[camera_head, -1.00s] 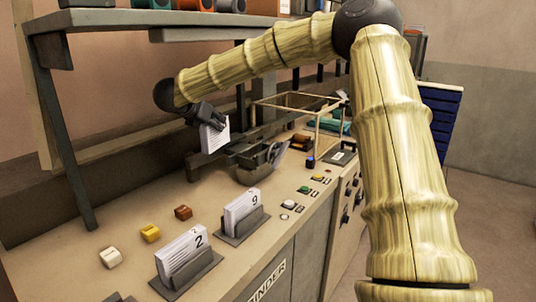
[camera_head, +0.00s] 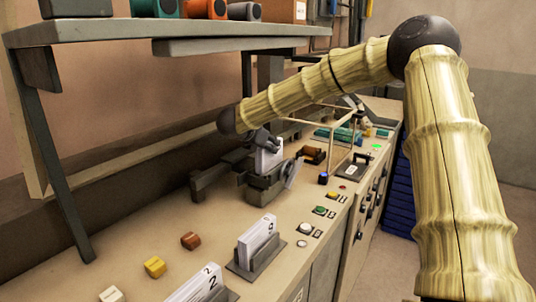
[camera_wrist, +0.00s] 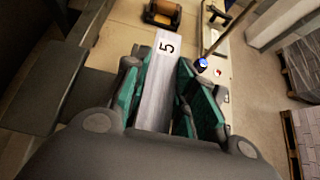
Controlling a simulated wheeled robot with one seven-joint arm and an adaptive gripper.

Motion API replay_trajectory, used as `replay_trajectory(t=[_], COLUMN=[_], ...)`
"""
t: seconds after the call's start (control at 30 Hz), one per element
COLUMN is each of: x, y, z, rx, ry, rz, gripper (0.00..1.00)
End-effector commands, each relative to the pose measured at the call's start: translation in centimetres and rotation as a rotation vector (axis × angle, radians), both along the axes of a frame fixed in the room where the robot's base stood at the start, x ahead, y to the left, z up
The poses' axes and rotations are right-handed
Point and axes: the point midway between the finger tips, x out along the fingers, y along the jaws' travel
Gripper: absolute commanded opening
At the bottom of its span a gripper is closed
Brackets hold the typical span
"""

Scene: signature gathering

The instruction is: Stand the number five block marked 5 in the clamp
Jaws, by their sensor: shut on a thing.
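The number five block, a white paper-like block marked 5 (camera_wrist: 160,85), is between the green-padded fingers of my gripper (camera_wrist: 158,98) in the wrist view. In the head view the block (camera_head: 268,158) is upright at the top of the grey clamp (camera_head: 265,188) on the bench. Its lower edge meets or overlaps the clamp's jaws; I cannot tell how deep it sits. My gripper (camera_head: 262,143) is shut on the block from above and behind. The block's marked face is not readable in the head view.
White blocks marked 9 (camera_head: 257,238) and 2 (camera_head: 204,284) stand in grey holders at the front. Yellow (camera_head: 154,267) and brown (camera_head: 190,240) pieces lie to their left. A wire frame (camera_head: 340,140) stands right of the clamp. A shelf (camera_head: 100,34) overhangs the bench.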

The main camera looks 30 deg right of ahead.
Motion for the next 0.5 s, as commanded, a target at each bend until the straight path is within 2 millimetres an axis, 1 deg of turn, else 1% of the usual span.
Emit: replay_trajectory(t=[0.17, 0.3, 0.4, 0.5], x=[-0.1, -0.1, -0.2, -0.2], y=[0.2, 0.2, 0.1, 0.0], z=[-2.0, -3.9, -4.5, -4.6], rx=[0.003, 0.004, 0.005, 0.005], ry=[0.009, 0.013, 0.011, 0.012], rz=[0.001, 0.001, 0.000, -0.001], gripper=[0.00, 0.00, 0.00, 0.00])
